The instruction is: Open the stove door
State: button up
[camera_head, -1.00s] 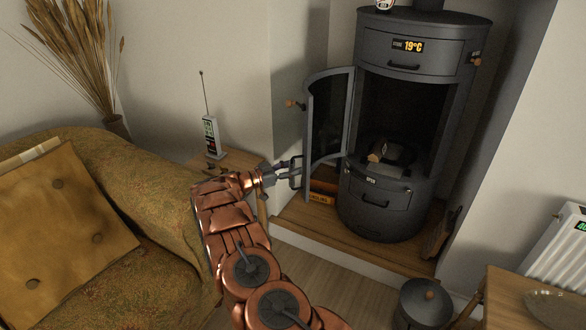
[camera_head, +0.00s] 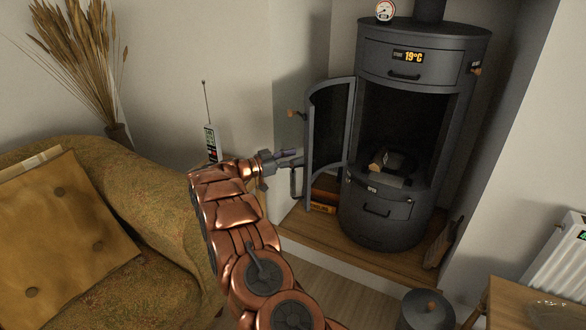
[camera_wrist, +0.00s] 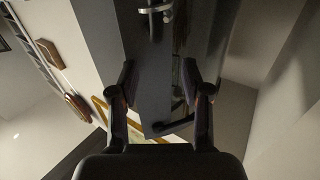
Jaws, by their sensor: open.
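The dark grey stove (camera_head: 440,90) stands in the alcove. Its glazed door (camera_head: 349,115) is swung out to the left, leaving the firebox (camera_head: 400,118) open with logs (camera_head: 382,160) inside. My gripper (camera_head: 296,167) is open beside the lower left edge of the door, below the handle. In the wrist view, a dark grey panel (camera_wrist: 150,85), apparently the door, shows between and beyond the spread fingers (camera_wrist: 158,80). I cannot tell whether they touch it.
An armchair (camera_head: 150,190) with a yellow cushion (camera_head: 65,220) fills the left. A handheld device with an antenna (camera_head: 211,143) stands behind my gripper. A wooden hearth (camera_head: 330,235) lies under the stove. A radiator (camera_head: 560,255), a table (camera_head: 510,300) and a lidded pot (camera_head: 426,308) are at the right.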

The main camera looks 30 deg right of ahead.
jog(key=shift+r, duration=0.85)
